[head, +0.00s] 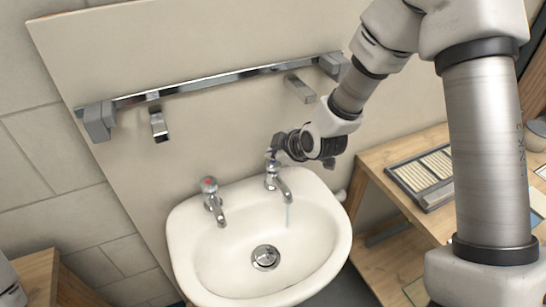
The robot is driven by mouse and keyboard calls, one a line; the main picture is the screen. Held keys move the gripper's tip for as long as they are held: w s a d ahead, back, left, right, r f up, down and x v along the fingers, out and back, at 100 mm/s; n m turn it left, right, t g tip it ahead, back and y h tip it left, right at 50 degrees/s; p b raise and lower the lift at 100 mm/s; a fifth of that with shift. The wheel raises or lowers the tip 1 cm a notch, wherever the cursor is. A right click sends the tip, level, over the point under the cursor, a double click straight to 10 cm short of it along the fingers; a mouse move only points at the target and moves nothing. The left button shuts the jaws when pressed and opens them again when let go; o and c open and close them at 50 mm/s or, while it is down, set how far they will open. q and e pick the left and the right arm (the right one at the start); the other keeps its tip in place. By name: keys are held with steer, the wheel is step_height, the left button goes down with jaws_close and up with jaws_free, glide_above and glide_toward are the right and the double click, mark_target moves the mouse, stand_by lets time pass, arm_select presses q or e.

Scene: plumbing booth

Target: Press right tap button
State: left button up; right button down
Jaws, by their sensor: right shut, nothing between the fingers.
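The right tap (276,179) stands on the back rim of the white sink (188,238). My left gripper is not in view; only a bit of my left arm shows at the lower left corner.
A chrome rail (220,79) with grey end brackets and hanging fittings runs across the wall panel above the sink. A wooden shelf unit (385,157) with a slatted tray (424,172) stands at the right. A wooden cabinet (75,288) is at the lower left.

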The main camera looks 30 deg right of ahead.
mark_target(274, 162)
steer(key=shift+r, duration=0.45)
step_height(274, 162, up, 5)
steer(key=p, duration=0.5)
steer(key=shift+r, duration=0.1)
stand_by(0.5)
